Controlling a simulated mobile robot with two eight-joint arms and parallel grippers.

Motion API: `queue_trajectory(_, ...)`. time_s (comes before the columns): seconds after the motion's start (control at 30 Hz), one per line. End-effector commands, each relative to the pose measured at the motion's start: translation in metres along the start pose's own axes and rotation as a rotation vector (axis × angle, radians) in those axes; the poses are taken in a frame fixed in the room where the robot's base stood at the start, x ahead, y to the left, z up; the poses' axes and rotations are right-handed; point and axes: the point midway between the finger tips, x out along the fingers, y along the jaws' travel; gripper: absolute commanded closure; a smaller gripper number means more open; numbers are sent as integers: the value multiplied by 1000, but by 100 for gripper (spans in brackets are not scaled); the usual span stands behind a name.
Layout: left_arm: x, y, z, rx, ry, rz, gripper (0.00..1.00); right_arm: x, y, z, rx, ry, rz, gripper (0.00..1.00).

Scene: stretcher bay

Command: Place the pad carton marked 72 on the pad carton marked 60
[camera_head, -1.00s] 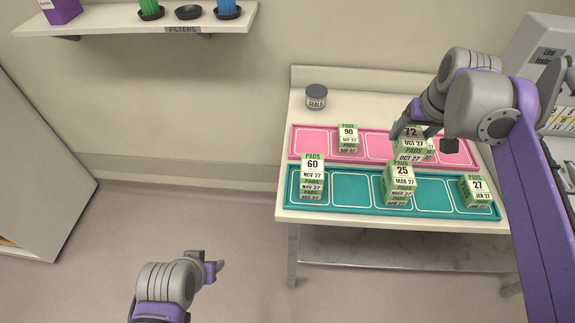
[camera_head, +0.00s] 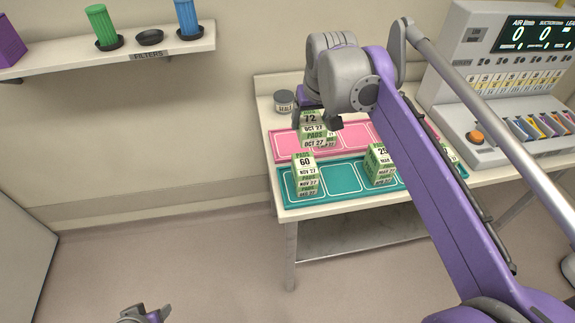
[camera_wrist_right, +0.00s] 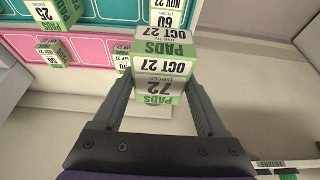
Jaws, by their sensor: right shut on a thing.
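The pad carton marked 72 (camera_head: 312,128), white and green with OCT 27 on it, is between the fingers of my right gripper (camera_head: 322,116), which is shut on it. It also shows large in the right wrist view (camera_wrist_right: 160,70). The pad carton marked 60 (camera_head: 305,172) stands at the left end of the teal tray (camera_head: 341,192). It shows in part at the top of the wrist view (camera_wrist_right: 170,14). In the head view the 72 carton appears just behind and above the 60 carton, apart from it. My left gripper (camera_head: 150,313) is cut off at the bottom edge; its opening is unclear.
A pink tray (camera_head: 283,145) lies behind the teal one. The carton marked 25 (camera_head: 379,165) stands on the teal tray. A dark-lidded jar (camera_head: 284,101) stands at the back left. My right arm hides much of the table's right side. A filter shelf (camera_head: 190,47) is at upper left.

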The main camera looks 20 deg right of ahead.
Motion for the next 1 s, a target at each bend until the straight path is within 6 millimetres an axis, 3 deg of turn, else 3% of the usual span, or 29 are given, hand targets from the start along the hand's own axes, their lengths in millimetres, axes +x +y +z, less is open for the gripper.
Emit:
queue_trajectory(0.13,0,0,0,0,0,0,50,4,0,2,4,1,2,94)
queue_trajectory(0.33,3,0,3,0,-3,0,50,38,0,16,4,1,2,94)
queue_trajectory(0.73,6,0,6,0,-5,0,50,84,0,34,4,1,2,94)
queue_trajectory(1.0,6,0,6,0,-5,0,50,92,0,38,4,1,2,94)
